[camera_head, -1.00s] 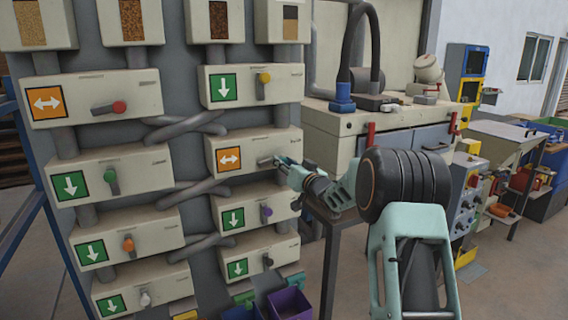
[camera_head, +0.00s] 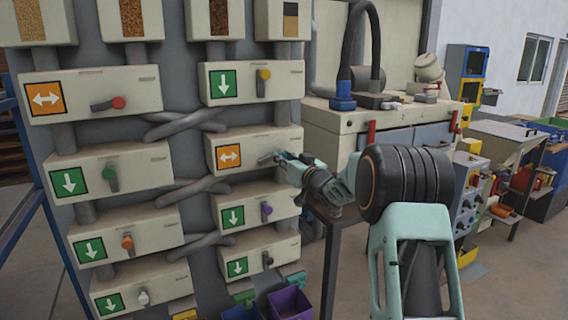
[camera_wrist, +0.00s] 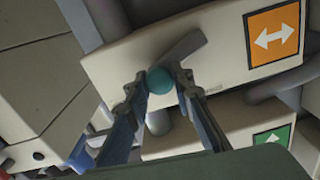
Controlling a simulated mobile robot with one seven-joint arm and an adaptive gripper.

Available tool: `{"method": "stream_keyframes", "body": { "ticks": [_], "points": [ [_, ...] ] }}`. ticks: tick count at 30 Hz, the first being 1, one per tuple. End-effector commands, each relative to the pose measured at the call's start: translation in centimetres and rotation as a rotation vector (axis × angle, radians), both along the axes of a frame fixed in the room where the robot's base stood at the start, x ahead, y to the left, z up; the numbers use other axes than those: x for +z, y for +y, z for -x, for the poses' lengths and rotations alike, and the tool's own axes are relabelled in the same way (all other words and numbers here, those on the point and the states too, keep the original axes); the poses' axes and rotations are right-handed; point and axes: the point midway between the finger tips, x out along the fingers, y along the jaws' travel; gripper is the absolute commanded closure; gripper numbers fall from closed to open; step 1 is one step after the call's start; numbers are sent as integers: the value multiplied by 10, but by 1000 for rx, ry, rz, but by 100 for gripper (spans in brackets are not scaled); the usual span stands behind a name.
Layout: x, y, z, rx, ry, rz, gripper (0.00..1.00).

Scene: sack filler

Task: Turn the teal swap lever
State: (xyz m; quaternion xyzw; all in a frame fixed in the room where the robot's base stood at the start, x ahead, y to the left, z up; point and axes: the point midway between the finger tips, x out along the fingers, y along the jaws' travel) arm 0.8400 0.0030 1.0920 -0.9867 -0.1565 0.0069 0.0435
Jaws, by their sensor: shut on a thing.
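The teal swap lever shows in the wrist view as a grey arm (camera_wrist: 182,58) ending in a round teal knob (camera_wrist: 159,80). It sits on a cream box (camera_head: 251,142) in the right column. The box carries an orange label with a white double arrow (camera_head: 229,157). My gripper (camera_wrist: 161,84) is shut on the knob, with one finger on each side of it. In the head view my gripper (camera_head: 279,158) hides the knob; only part of the grey lever arm (camera_head: 266,158) shows, tilted down to the left.
Below is a box with a purple-knobbed lever (camera_head: 266,209) and a green down-arrow label. Above is a yellow-knobbed one (camera_head: 264,75). The left column has a red-knobbed lever (camera_head: 118,103) by another orange label. A cream machine (camera_head: 330,120) stands close on the right.

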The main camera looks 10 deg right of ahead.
Motion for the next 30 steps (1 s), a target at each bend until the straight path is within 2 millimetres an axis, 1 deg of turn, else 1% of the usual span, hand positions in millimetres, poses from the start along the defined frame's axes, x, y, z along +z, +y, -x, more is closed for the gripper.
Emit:
{"method": "stream_keyframes", "body": {
  "ticks": [19,30],
  "points": [
    [23,22,7,0,-190,578,100],
    [30,38,12,0,-293,897,100]
  ]
}}
